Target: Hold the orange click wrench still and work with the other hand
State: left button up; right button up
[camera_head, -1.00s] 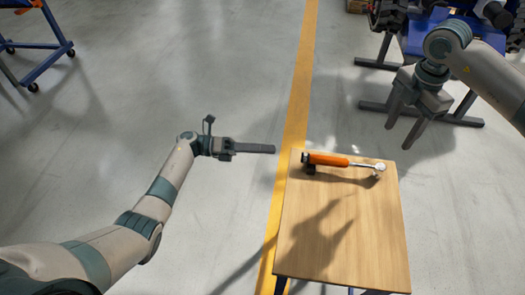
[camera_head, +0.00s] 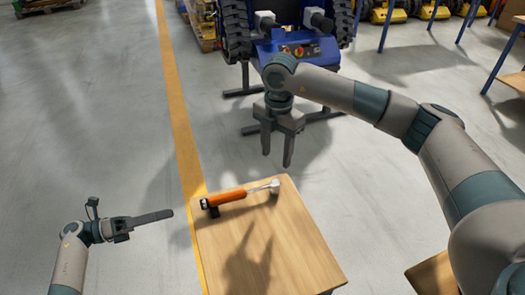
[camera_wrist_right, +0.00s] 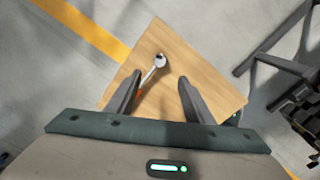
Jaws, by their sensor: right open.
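The orange click wrench (camera_head: 230,198) lies near the far edge of the wooden table (camera_head: 300,262), its metal head toward the right. A black piece is at its handle end. In the right wrist view the wrench head (camera_wrist_right: 159,60) shows ahead between my finger lines, with part of the handle hidden by a finger. My right gripper (camera_head: 277,160) is open and empty, pointing down above and beyond the wrench head, apart from it. My left gripper (camera_head: 168,213) is left of the table, pointing at the handle end and not touching it; its fingers appear edge-on.
The near part of the table top is bare except for shadows. A blue tracked carrier (camera_head: 298,45) stands behind the table. A yellow floor line (camera_head: 178,115) runs past the table's left side. Another wooden surface (camera_head: 432,276) is at the lower right.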

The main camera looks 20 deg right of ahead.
aim_at(275, 183)
notch_tip(275, 183, down, 15)
jog(key=shift+r, duration=0.1)
dwell(0.4)
jog(key=shift+c, duration=0.5)
